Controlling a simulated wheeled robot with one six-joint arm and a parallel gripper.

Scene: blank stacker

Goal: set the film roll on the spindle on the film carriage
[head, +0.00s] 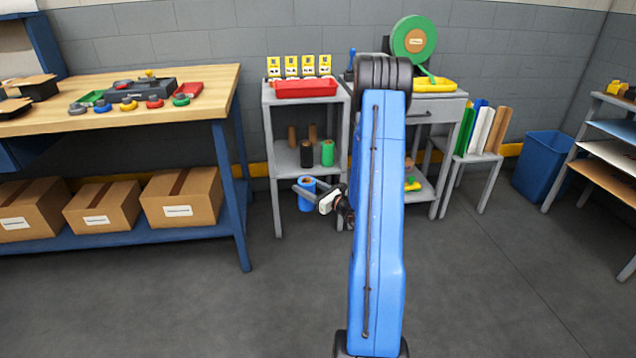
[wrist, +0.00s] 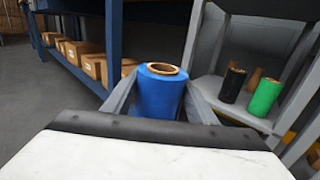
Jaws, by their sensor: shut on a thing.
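A blue film roll (head: 307,193) with a brown core is upright between the jaws of my gripper (head: 304,188), in front of the grey shelf stand. In the wrist view the blue roll (wrist: 160,95) stands between the two grey fingers of my gripper (wrist: 161,104), which are shut on it from both sides. Its top and open core face up. Its lower part is hidden in the wrist view. I cannot make out the film carriage or its spindle in either view.
The grey shelf stand (head: 268,172) holds a black roll (head: 307,155), a green roll (head: 327,153) and brown tubes. A wooden workbench (head: 205,95) with cartons (head: 181,196) below is at left. My blue arm hides part of the grey drawer cabinet (head: 445,112). The front floor (head: 200,310) is clear.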

